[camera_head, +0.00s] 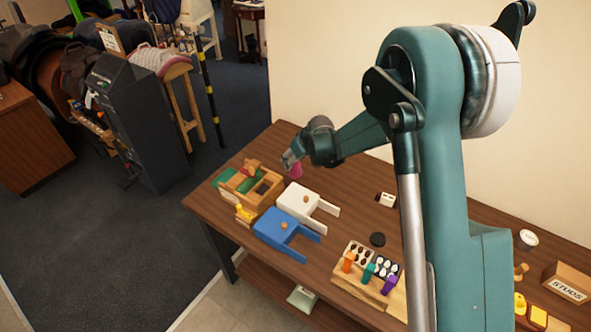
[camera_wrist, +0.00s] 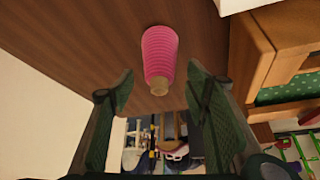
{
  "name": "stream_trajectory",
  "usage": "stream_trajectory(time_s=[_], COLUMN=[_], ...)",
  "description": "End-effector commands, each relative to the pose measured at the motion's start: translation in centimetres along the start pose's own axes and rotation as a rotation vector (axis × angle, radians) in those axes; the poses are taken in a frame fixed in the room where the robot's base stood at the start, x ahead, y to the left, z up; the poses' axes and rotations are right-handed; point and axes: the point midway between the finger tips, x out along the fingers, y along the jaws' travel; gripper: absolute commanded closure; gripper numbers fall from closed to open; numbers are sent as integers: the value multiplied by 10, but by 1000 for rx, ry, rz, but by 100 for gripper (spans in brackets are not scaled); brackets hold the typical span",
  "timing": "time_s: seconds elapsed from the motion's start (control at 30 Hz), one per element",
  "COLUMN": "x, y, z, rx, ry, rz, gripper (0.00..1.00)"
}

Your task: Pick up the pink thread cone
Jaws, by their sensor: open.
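The pink thread cone (camera_wrist: 160,55) stands on the brown table in the wrist view, ribbed, with a tan tip pointing toward the camera side. In the head view the pink cone (camera_head: 296,170) shows just beside my gripper's tip, partly covered by it. My gripper (camera_head: 289,160) reaches down at the far end of the table. In the wrist view my gripper (camera_wrist: 160,92) is open, with one green finger on each side and the cone between and beyond them. Nothing is held. I cannot tell whether the fingers are level with the cone.
A wooden box with green lining (camera_head: 228,184) stands close left of the cone; it also shows at the right of the wrist view (camera_wrist: 265,45). A white tray (camera_head: 300,199) and a blue tray (camera_head: 275,228) lie nearer. A white wall (camera_head: 345,60) rises behind the table.

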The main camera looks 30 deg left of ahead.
Motion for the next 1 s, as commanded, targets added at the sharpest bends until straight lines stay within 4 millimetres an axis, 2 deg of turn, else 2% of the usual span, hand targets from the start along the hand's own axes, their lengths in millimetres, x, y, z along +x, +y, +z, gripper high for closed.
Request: stream_trajectory(time_s=[0.17,0.7,1.0], x=[6,48,52], y=[0,1,1], z=[0,-1,0], rx=[0,0,0], ry=[0,0,0], rz=[0,0,0], gripper=[53,53,53])
